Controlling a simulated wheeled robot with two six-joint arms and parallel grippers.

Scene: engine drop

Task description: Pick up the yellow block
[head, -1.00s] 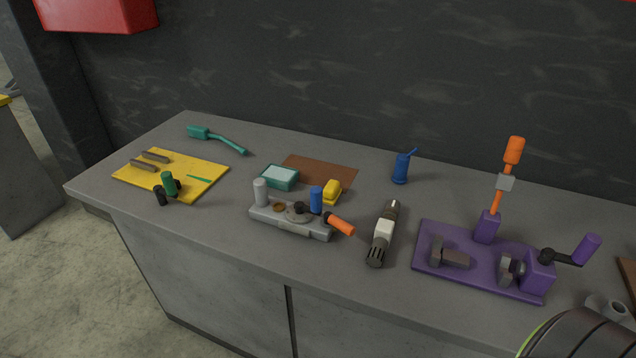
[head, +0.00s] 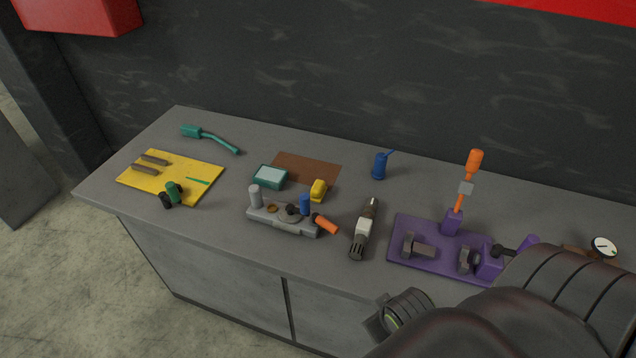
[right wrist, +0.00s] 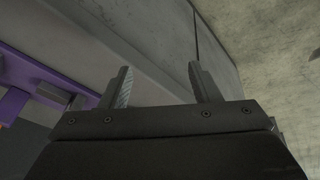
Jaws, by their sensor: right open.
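The yellow block (head: 318,190) is a small piece on the grey bench, just behind the grey fixture and right of the teal box. My right arm comes in at the lower right of the head view, and its wrist is in front of the bench edge, well to the right of and nearer than the block. My right gripper (right wrist: 160,85) is open and empty in the right wrist view, with the bench front and floor beyond its fingers. The yellow block is not in the right wrist view. My left gripper is not in view.
The grey fixture (head: 283,220) with upright pegs stands directly before the block. A teal box (head: 268,177), brown mat (head: 306,168) and white-and-black tool (head: 364,230) lie near it. A purple fixture (head: 432,257) with a tall orange-handled lever stands at right.

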